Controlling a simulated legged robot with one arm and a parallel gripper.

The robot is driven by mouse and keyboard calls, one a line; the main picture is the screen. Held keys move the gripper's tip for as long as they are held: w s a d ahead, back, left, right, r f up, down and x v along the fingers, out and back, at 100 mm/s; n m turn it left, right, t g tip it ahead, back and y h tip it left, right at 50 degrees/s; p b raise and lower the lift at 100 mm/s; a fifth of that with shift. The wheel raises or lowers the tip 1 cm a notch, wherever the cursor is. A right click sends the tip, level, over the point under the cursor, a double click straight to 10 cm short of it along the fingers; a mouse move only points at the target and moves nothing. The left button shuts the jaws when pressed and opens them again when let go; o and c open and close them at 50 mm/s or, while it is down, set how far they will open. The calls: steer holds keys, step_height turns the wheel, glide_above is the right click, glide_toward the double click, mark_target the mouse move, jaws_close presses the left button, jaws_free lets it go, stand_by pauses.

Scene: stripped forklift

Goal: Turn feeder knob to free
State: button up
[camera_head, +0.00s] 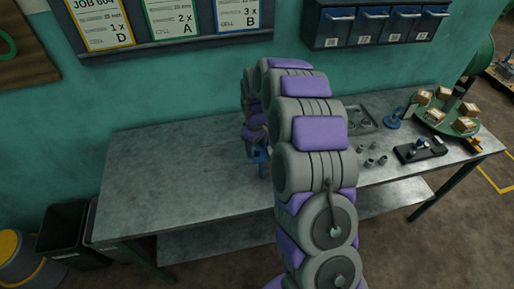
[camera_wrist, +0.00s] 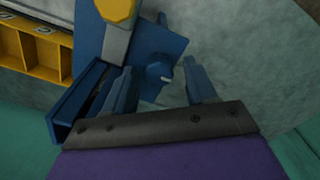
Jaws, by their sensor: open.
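In the wrist view, a small round blue knob (camera_wrist: 158,72) with a pale mark sits on a blue plate (camera_wrist: 92,40), which I take to be part of the feeder. My gripper (camera_wrist: 160,66) is open, with one blue finger on each side of the knob in the picture. Gaps show between the fingers and the knob, and nothing is held. I cannot tell how deep the fingertips are relative to it. The knob's setting cannot be read. In the head view my arm hides the knob and most of the feeder area.
A grey bar with a yellow end (camera_wrist: 117,10) and a blue trough (camera_wrist: 82,100) lie close to my fingers. A yellow compartmented tray (camera_wrist: 40,50) is at the left. In the head view, the workbench (camera_head: 170,170) is clear at left; a green turntable (camera_head: 433,122) with boxes stands at right.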

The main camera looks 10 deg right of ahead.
mark_target(256, 148)
steer(key=shift+m, duration=0.3)
steer(key=m+b, duration=0.2)
steer(key=m, duration=0.2)
steer(key=shift+f, duration=0.15)
steer(key=m+b, duration=0.3)
steer(key=m, duration=0.1)
steer(key=shift+d, duration=0.15)
steer(key=m+b, duration=0.4)
steer(key=m, duration=0.1)
steer(key=shift+w+f+m, duration=0.1)
steer(key=shift+m, duration=0.3)
steer(key=m+b, duration=0.4)
steer(key=shift+a, duration=0.2)
step_height(256, 148, up, 18)
steer(key=p, duration=0.5)
steer(key=s+f+n+b, duration=0.2)
steer(key=s+f+n, duration=0.1)
steer(key=s, duration=1.1)
steer(key=s+f+n+g+b, duration=0.1)
steer(key=s+f+n+b, duration=0.2)
steer(key=s, duration=1.2)
steer(key=shift+s+a+f+n, duration=0.15)
steer(key=shift+f+n, duration=0.6)
steer(key=shift+n, duration=0.45)
